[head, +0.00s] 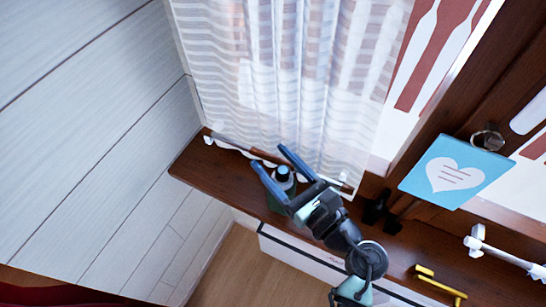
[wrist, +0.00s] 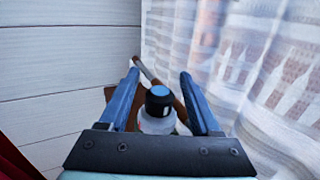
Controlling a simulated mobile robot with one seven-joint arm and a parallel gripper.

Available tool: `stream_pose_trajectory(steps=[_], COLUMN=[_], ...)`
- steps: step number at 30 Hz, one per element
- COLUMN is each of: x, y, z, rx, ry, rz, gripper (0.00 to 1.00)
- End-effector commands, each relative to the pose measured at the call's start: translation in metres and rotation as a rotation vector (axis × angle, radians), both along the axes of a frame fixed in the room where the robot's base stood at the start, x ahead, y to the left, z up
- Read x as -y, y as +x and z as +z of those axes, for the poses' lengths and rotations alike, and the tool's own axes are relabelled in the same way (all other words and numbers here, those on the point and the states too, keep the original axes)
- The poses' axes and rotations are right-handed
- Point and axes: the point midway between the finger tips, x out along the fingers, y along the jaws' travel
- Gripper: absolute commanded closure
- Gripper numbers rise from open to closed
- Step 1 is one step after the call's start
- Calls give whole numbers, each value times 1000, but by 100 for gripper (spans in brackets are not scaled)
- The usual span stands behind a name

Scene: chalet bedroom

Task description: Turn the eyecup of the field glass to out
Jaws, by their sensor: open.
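The field glass (head: 283,175) stands on the dark wooden sill near its left end. It has a black eyecup (wrist: 158,98) with a blue top, a pale ring (wrist: 157,122) below it and what looks like a green lower body in the head view. My gripper (head: 268,155) is open, with its two blue fingers on either side of the field glass. In the wrist view, the gripper (wrist: 158,73) has the eyecup between its fingers, with a gap showing on both sides. The lower body is mostly hidden by my gripper.
A thin rod (head: 235,143) lies along the sill behind the field glass, close to the white curtain (head: 290,80). To the right are a blue card with a heart (head: 457,172), a black object (head: 378,212), a yellow tool (head: 440,285) and a white fixture (head: 500,253).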

Motion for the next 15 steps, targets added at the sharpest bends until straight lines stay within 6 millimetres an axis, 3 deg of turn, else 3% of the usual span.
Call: stream_pose_trajectory(steps=[15], x=[68], y=[-77], z=[-1], rx=[-2], ry=[-1], rz=[-3], gripper=[36])
